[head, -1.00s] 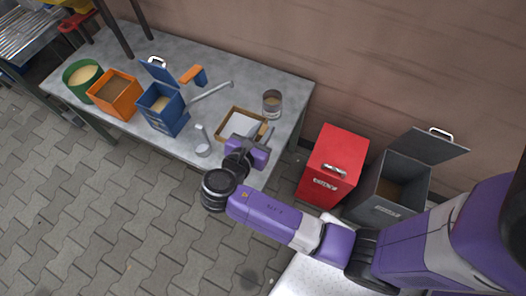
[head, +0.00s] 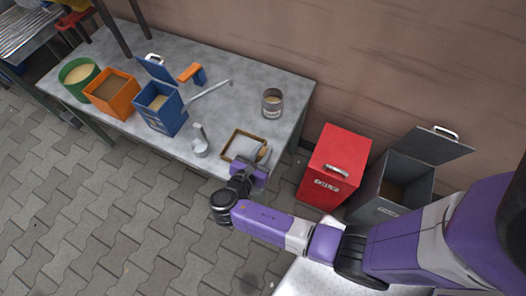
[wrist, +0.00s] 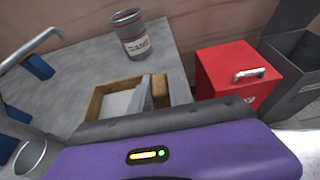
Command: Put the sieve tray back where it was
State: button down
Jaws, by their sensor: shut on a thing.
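The sieve tray (head: 230,142) is a shallow wooden frame with a pale grey-white inside. It is at the right end of the grey table, near the front edge. My gripper (head: 256,156) is shut on the tray at its front right side. In the wrist view the tray (wrist: 97,102) is just beyond my purple gripper body, with the grey fingers (wrist: 151,92) at its right part. My gripper hides its near side. I cannot tell whether the tray touches the tabletop.
A labelled tin (head: 272,103) stands behind the tray. A metal scoop (head: 200,145), a blue lidded box (head: 160,108), an orange box (head: 111,93) and a green tub (head: 79,79) stand to the left. A red bin (head: 334,165) and an open grey bin (head: 400,180) stand right of the table.

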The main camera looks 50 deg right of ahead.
jog(key=shift+f, duration=0.1)
jog(key=c, duration=1.3)
grip_release()
jog(key=shift+o, duration=0.2)
